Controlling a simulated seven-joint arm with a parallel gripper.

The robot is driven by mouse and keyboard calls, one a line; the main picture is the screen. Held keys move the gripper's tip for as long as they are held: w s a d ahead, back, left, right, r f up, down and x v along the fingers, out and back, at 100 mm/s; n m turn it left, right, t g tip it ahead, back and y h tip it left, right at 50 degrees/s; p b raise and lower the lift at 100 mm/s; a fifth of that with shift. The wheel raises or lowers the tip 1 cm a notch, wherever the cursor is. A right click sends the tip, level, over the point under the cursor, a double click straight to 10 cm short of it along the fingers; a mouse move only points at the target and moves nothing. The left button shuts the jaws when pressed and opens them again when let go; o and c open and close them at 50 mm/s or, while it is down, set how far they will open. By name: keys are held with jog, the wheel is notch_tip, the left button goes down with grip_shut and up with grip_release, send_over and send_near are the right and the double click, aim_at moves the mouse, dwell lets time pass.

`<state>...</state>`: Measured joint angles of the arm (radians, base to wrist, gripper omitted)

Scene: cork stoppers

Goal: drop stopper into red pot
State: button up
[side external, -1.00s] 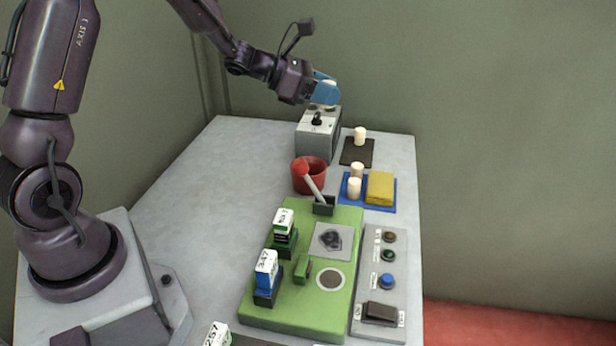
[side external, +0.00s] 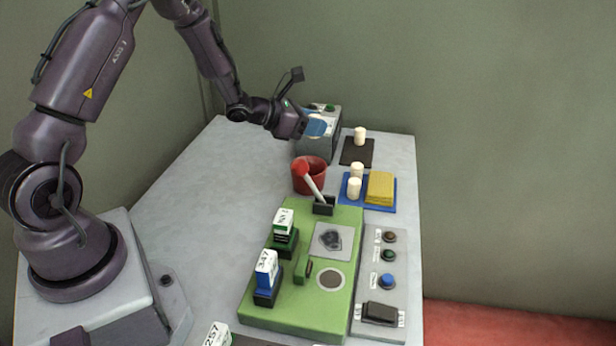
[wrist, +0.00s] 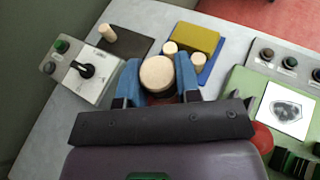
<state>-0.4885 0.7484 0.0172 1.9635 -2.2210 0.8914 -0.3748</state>
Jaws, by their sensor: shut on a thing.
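My gripper (side external: 315,126) is shut on a pale cork stopper (wrist: 157,73), held between the two blue fingers in the wrist view. The held stopper is mostly hidden by the fingers in the side view. The red pot (side external: 309,178) stands on the table below and in front of my gripper in the side view, its rim open upward. The gripper and stopper are above the pot's height and apart from it. In the wrist view, a little dark red shows just under the stopper, likely part of the pot.
A control box (side external: 318,150) stands behind the pot. One stopper (side external: 360,136) is on a dark mat; two more (side external: 354,188) stand by a yellow block (side external: 380,188) on a blue mat. A red-knobbed lever (side external: 312,180) leans in front of the pot.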

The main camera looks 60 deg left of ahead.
jog(key=shift+f, duration=2.85)
jog(key=o, duration=1)
jog(key=shift+c, duration=0.2)
jog(key=shift+s, duration=0.1)
jog(key=v, duration=1.2)
jog(key=shift+s, duration=0.4)
jog(key=shift+a+r, duration=0.1)
